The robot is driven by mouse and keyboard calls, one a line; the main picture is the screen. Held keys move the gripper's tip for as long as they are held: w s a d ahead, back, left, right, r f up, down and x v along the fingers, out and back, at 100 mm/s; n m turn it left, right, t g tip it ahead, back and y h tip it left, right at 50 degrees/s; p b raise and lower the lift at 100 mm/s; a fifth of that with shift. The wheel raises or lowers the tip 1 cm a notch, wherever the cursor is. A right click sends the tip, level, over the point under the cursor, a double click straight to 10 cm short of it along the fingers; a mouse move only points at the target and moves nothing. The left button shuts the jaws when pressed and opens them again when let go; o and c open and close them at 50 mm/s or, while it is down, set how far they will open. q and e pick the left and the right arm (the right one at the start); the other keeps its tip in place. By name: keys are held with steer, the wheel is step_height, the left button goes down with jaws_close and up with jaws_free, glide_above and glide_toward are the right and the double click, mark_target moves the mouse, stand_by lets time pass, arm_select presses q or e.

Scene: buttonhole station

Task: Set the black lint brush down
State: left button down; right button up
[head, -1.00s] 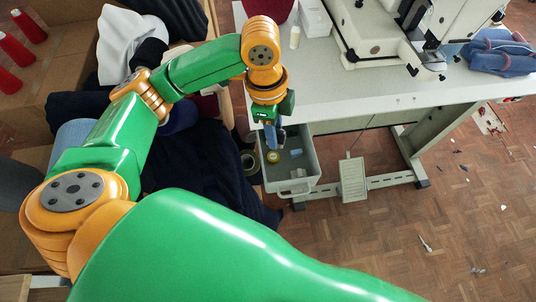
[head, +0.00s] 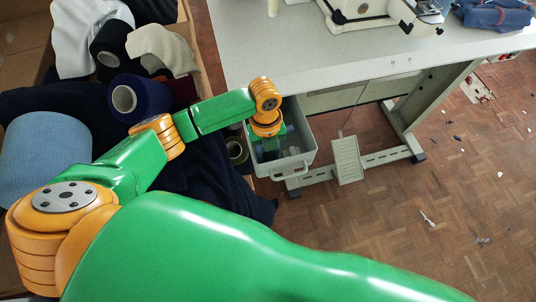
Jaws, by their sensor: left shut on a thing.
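My left gripper (head: 270,149) points down into the grey bin (head: 299,167) under the table's front edge. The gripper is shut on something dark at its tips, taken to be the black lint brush. The brush is small and mostly hidden by the gripper and wrist, so its shape and whether it touches the bin floor cannot be told. My right gripper is not in view.
The white table (head: 290,50) overhangs behind the bin, with a sewing machine (head: 370,14) and a blue denim item (head: 492,14) on it. A pedal (head: 346,158) stands right of the bin. Dark cloth (head: 215,185) and yarn cones lie left. The right floor is mostly open.

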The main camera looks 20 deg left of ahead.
arm_select(q)
steer(key=shift+f, duration=0.25)
steer(key=shift+f, duration=0.1)
steer(key=c, duration=0.8)
jaws_free()
steer(key=shift+r, duration=0.4)
steer(key=r, duration=0.4)
steer(key=r+p, duration=0.1)
steer(key=r, duration=0.2)
steer(key=w+r, duration=0.1)
steer(key=r, duration=0.3)
steer(key=shift+w+a+r+p, duration=0.1)
steer(key=shift+a+r+p, duration=0.2)
steer(key=shift+a+p, duration=0.1)
